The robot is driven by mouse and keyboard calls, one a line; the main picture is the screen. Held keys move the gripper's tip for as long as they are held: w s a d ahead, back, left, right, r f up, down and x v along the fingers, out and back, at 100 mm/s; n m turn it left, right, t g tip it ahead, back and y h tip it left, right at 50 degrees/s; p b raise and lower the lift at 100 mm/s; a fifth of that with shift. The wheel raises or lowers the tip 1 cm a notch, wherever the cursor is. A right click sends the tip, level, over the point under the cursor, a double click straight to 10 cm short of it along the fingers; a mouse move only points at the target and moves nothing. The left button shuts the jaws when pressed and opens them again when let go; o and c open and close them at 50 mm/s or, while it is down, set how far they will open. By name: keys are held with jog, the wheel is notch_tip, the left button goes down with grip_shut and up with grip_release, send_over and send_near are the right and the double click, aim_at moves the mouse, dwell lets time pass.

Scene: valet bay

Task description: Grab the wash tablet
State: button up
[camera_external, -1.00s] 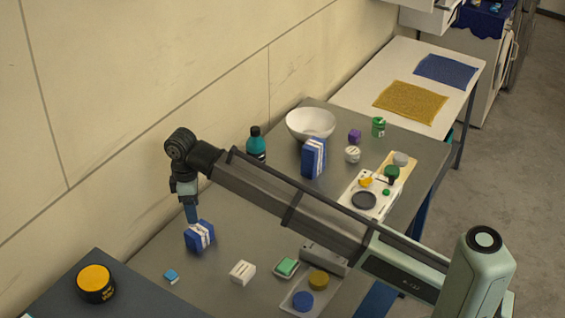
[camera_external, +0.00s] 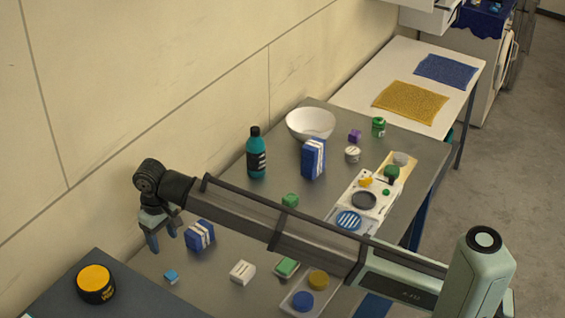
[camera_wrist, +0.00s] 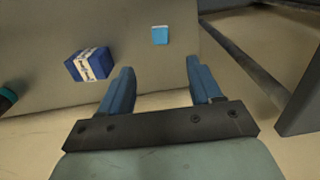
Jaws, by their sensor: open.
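The small light-blue block (camera_external: 171,277), which looks like the wash tablet, lies on the grey table near its front left end. It also shows in the wrist view (camera_wrist: 160,35), beyond my fingertips and roughly in line with the gap between them. My gripper (camera_external: 162,241) is open and empty, above the left end of the table. In the wrist view my gripper (camera_wrist: 160,68) has its two blue fingers well apart, with nothing between them.
A blue-and-white box (camera_external: 200,235) stands close to the right of my gripper; it also shows in the wrist view (camera_wrist: 90,64). A white block (camera_external: 242,272) and a green block in a dish (camera_external: 286,267) lie further right. A yellow-lidded tub (camera_external: 95,284) stands on a dark surface.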

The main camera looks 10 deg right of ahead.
aim_at(171, 274)
jog(key=shift+m, duration=0.7)
notch_tip(171, 274, down, 14)
jog(key=shift+w+a+r, duration=0.1)
jog(key=c, duration=1.1)
jog(key=shift+r, duration=0.15)
